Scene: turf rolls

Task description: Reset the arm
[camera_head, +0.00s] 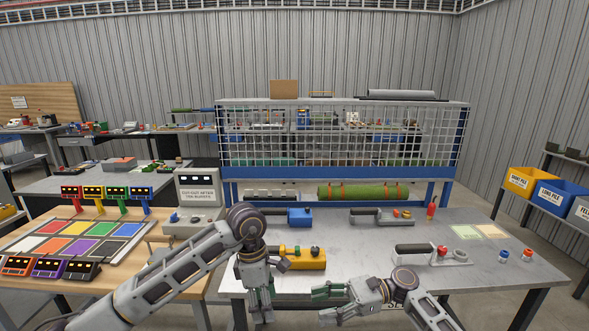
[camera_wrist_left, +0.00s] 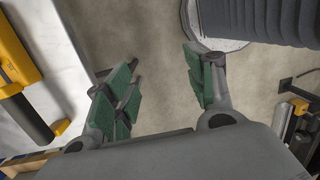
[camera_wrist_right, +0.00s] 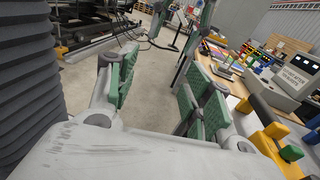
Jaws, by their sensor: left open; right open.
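My left gripper (camera_head: 261,305) hangs pointing down at the front edge of the grey workbench. In the left wrist view its green-padded fingers (camera_wrist_left: 165,90) are spread with only floor between them. My right gripper (camera_head: 325,302) points left, low over the front of the bench. In the right wrist view its green fingers (camera_wrist_right: 155,90) are apart with nothing between them. A yellow tool (camera_head: 305,258) lies on the bench just behind my left gripper. It also shows at the left of the left wrist view (camera_wrist_left: 18,60).
The grey bench (camera_head: 350,250) carries a blue tool (camera_head: 299,217), a black-handled tool (camera_head: 413,249) and small red and blue pieces at right. A green turf roll (camera_head: 362,192) lies at the back below a mesh guard. A control box (camera_head: 198,190) and coloured panel (camera_head: 80,238) stand left.

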